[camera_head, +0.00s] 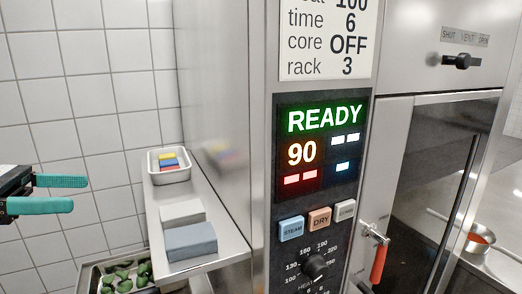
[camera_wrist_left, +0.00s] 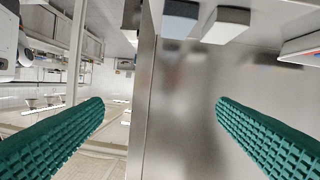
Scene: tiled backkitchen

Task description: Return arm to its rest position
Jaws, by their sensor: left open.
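My left gripper (camera_head: 62,193) comes in from the left edge of the head view, in front of the tiled wall. Its two teal fingers are apart with nothing between them. In the left wrist view the fingers (camera_wrist_left: 160,112) stand wide apart at either side, with a steel surface beyond them. The gripper is left of the steel shelf (camera_head: 222,222) and touches nothing that I can see. My right gripper is not in view.
The shelf bears a blue-grey block (camera_head: 190,241), a pale block (camera_head: 182,212) and a white tray (camera_head: 154,174) with coloured pieces. Below is a pan (camera_head: 90,278) with green items. An oven panel (camera_head: 318,150) reads READY; a red-handled latch (camera_head: 378,262) sticks out at right.

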